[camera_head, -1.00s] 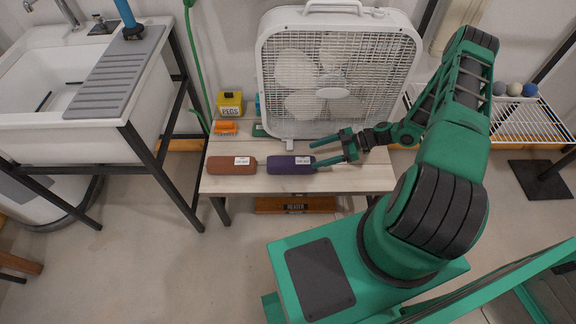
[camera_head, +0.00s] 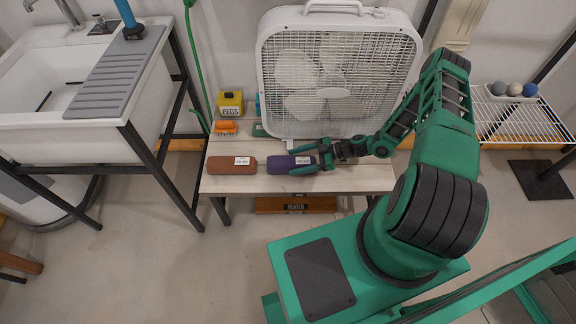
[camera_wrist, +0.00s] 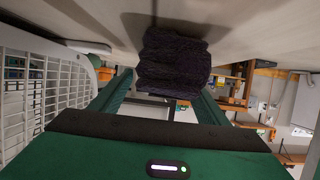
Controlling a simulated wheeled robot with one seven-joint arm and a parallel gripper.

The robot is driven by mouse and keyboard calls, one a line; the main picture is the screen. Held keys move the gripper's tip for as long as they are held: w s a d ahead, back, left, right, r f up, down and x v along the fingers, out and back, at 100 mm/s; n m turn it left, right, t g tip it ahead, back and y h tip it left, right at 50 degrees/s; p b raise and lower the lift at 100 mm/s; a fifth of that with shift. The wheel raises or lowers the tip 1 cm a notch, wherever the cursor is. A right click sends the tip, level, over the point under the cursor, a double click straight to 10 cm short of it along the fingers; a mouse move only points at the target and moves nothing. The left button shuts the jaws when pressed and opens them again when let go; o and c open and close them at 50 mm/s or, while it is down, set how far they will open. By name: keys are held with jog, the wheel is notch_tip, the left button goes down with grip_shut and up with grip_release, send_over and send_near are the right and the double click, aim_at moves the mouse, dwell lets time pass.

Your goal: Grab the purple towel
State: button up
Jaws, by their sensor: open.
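The purple towel (camera_head: 281,165) is a rolled dark bundle with a white label, lying on the wooden table (camera_head: 350,180) in front of the fan. My gripper (camera_head: 301,162) is open at the towel's right end, with one finger on the far side and one on the near side. In the wrist view the towel (camera_wrist: 174,64) shows as a dark, ribbed roll end between the two green fingers (camera_wrist: 165,88). I cannot tell whether either finger touches it.
A reddish-brown rolled towel (camera_head: 232,166) lies just left of the purple one. The white box fan (camera_head: 338,75) stands close behind my gripper. A yellow pegs box (camera_head: 230,104) and an orange brush (camera_head: 225,128) sit at the table's back left.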

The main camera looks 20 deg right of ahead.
jog(key=x, duration=0.2)
jog(key=shift+a+f, duration=0.15)
jog(key=shift+a, duration=0.05)
jog(key=shift+c, duration=0.4)
jog(key=c, duration=1.3)
jog(key=shift+o, duration=0.3)
